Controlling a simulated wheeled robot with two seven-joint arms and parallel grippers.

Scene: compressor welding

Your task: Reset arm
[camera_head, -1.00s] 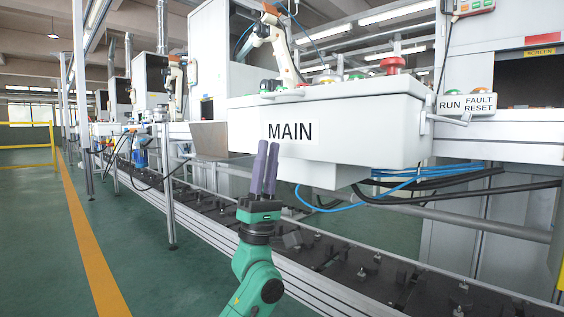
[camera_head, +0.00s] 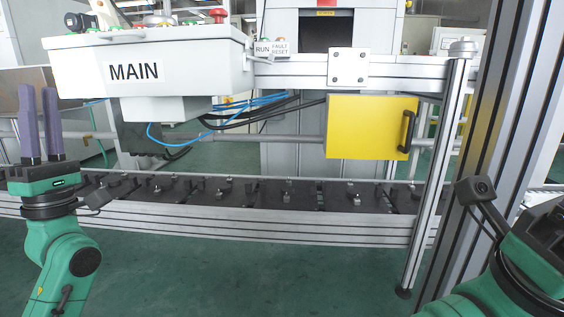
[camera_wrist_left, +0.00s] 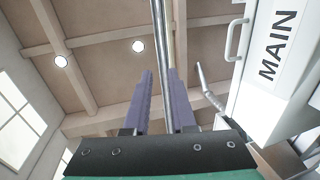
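My left gripper (camera_head: 38,95) stands upright at the left of the head view, on my green left arm. Its two purple fingers point up with a gap between them and nothing held. In the left wrist view the fingers (camera_wrist_left: 162,75) also stand apart, with a metal pole showing behind the gap. My right arm (camera_head: 545,255) shows at the lower right corner of the head view. Its gripper fingers are not visible.
The white MAIN box (camera_head: 150,75) is right of my left gripper, its handle showing in the wrist view (camera_wrist_left: 236,40). A conveyor (camera_head: 270,193) runs across below. A yellow box (camera_head: 365,127) hangs at centre right. Metal posts (camera_head: 436,180) stand near my right arm. Green floor lies in front.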

